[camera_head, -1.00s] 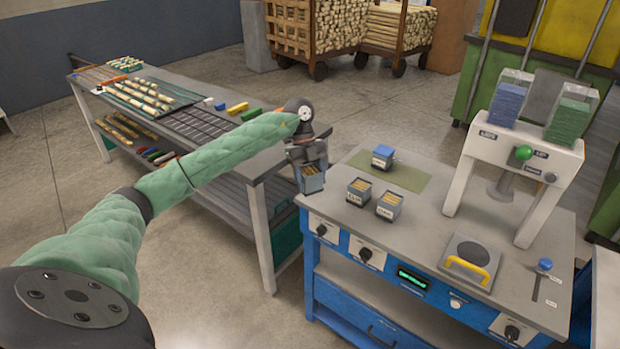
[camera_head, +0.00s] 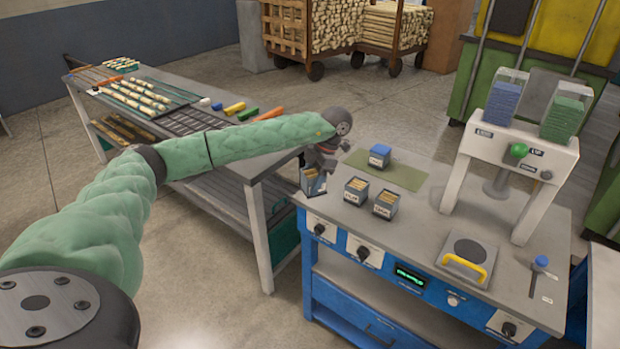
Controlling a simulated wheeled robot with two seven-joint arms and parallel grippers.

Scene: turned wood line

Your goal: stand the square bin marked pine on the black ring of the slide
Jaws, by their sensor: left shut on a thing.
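My left gripper (camera_head: 316,166) is shut on a small grey square bin (camera_head: 313,184) with light wood pieces in it. It holds this bin at the left end of the blue bench's top; whether the bin touches the top I cannot tell. Two similar bins, a left one (camera_head: 355,193) and a right one (camera_head: 385,205), stand just right of it, with white labels too small to read. The slide (camera_head: 452,262) lies at the front right of the bench, with a bare dark round ring (camera_head: 468,250) and a yellow handle. My right gripper is not in view.
A blue-topped bin (camera_head: 380,154) stands on a green mat (camera_head: 405,177) behind the bins. A white press frame (camera_head: 520,148) with blue and green stacks rises behind the slide. The bench top (camera_head: 420,222) between bins and slide is clear. A long workbench (camera_head: 246,160) stands left.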

